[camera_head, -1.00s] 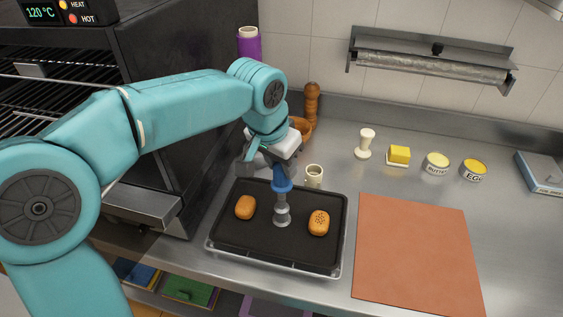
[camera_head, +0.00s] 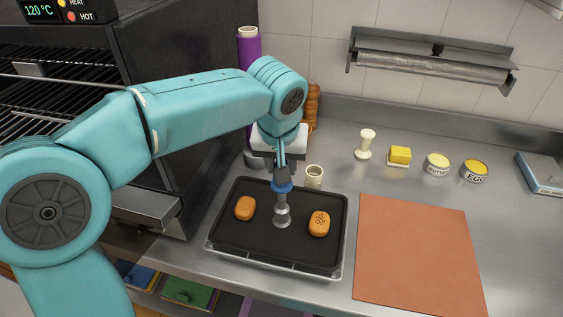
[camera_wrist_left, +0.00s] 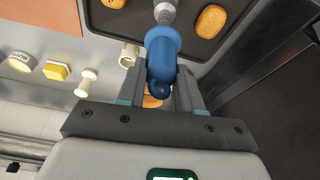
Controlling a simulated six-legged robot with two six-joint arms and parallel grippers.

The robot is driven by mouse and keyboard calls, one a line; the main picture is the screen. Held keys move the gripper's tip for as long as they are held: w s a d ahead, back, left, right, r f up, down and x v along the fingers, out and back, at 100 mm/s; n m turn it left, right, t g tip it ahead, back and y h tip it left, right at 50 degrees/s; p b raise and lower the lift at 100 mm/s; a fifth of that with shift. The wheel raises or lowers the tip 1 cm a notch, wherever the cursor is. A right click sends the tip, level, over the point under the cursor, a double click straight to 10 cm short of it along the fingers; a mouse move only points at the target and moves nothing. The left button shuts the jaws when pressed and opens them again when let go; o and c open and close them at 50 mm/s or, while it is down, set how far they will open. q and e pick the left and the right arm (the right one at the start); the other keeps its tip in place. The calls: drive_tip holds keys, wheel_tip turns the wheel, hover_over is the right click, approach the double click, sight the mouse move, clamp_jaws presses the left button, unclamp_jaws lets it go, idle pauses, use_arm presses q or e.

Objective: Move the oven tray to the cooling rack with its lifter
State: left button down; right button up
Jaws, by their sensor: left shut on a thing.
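The dark oven tray (camera_head: 300,256) holds two brown rolls, a left one (camera_head: 245,208) and a right one (camera_head: 319,223). A light metal rack edge shows under the tray on the counter, likely the cooling rack (camera_head: 277,269). The lifter stands upright at the tray's middle, with a blue handle (camera_head: 282,186) and a grey metal foot (camera_head: 282,215). My left gripper (camera_head: 281,168) is shut on the blue handle from above; the handle also shows between the fingers in the left wrist view (camera_wrist_left: 162,58). Whether the tray touches the rack is unclear. My right gripper is not seen.
The oven with open wire shelves (camera_head: 55,85) stands at the left. A cream cup (camera_head: 314,176) is just behind the tray. A terracotta mat (camera_head: 417,250) lies to the right. Butter (camera_head: 399,156), tins and a pale pestle-like item (camera_head: 366,144) stand further back.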

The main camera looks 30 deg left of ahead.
use_arm(q)
drive_tip(key=n, duration=0.2)
drive_tip(key=shift+d+n+y, duration=0.1)
drive_tip(key=shift+n+y, duration=0.3)
drive_tip(key=shift+n, duration=0.3)
drive_tip(key=n+g, duration=0.1)
drive_tip(key=n, duration=0.2)
drive_tip(key=shift+y, duration=0.4)
drive_tip(key=n, duration=0.3)
drive_tip(key=shift+g, duration=0.4)
